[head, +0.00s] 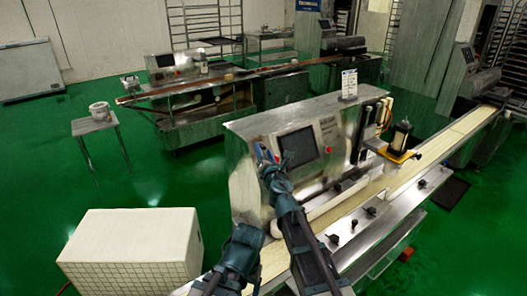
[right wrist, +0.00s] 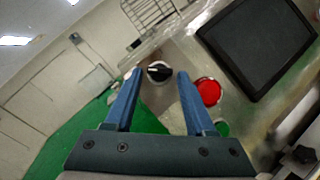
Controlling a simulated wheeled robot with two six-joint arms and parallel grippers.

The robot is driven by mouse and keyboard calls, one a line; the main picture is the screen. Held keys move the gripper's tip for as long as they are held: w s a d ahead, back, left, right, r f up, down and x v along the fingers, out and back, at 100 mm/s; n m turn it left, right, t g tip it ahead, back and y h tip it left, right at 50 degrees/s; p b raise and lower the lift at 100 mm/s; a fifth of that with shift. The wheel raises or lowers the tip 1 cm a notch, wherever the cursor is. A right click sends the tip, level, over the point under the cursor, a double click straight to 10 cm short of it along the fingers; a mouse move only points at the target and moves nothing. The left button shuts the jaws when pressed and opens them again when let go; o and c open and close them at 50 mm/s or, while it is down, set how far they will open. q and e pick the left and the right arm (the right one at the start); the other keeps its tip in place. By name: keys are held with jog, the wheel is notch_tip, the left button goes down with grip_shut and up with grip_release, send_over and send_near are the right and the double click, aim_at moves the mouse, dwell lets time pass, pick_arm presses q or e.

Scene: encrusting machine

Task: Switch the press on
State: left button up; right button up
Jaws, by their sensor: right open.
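The press (head: 250,128) is a steel machine with a dark touchscreen (head: 298,148) on its sloped panel. In the right wrist view, a black rotary switch (right wrist: 159,71) with a pale pointer mark sits on the steel panel, beside a red button (right wrist: 208,91) and a green button (right wrist: 222,128). My right gripper (head: 265,153) is at the panel, left of the screen. Its blue fingers (right wrist: 160,77) are open, and the switch appears between their tips; contact cannot be told. In the head view the gripper hides the switch. My left gripper's fingers do not show.
A long conveyor belt (head: 448,142) runs from the press to the upper right. A white tiled box (head: 130,248) stands at the lower left, and a small table (head: 93,125) behind it. Another machine line (head: 190,95) is at the back. Green floor lies open at left.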

jog(key=shift+w+a, duration=0.1)
jog(key=shift+w, duration=0.5)
jog(key=shift+s, duration=0.1)
grip_shut()
